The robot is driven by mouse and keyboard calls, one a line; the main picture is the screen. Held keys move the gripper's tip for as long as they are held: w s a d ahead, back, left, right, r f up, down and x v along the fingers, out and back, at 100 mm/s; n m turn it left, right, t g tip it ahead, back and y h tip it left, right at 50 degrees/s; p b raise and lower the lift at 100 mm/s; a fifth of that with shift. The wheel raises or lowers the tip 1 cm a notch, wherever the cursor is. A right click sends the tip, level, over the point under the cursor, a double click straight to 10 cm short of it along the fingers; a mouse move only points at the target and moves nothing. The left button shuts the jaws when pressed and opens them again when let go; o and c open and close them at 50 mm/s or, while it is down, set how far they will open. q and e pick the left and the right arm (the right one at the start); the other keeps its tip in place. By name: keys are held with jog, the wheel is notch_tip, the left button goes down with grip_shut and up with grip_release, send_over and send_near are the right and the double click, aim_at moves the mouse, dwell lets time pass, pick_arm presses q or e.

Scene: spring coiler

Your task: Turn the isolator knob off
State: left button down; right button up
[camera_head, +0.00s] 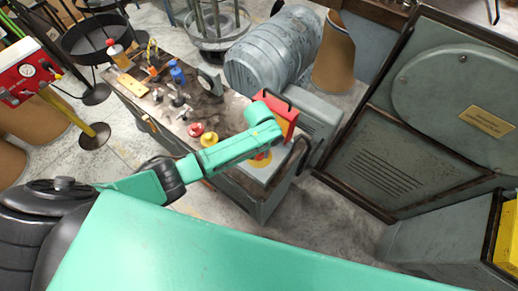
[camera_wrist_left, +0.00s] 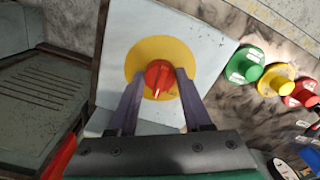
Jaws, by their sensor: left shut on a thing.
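The isolator knob (camera_wrist_left: 158,78) is red and round with a raised grip bar, and it sits on a round yellow plate (camera_wrist_left: 135,62) on a pale grey panel (camera_wrist_left: 112,40). In the head view part of the yellow plate (camera_head: 261,160) shows below my left arm, which hides most of the knob. My left gripper (camera_wrist_left: 158,86) has its two fingers on either side of the knob's grip bar and is shut on it. A pale mark shows on the bar's near end in the wrist view. My right gripper is not in view.
Green (camera_wrist_left: 246,64), yellow (camera_wrist_left: 276,79) and red (camera_wrist_left: 303,92) push buttons stand beside the panel. A red part (camera_head: 282,113) rises behind my wrist. The bench top (camera_head: 222,104) holds several small fittings. A large grey cabinet (camera_head: 375,165) stands to the right.

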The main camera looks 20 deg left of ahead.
pick_arm(q)
jog(key=n, duration=0.4)
jog(key=shift+w+r+n, duration=0.1)
jog(key=shift+n, duration=1.9)
jog(key=shift+c, duration=1.9)
grip_release()
jog(key=shift+o, duration=0.2)
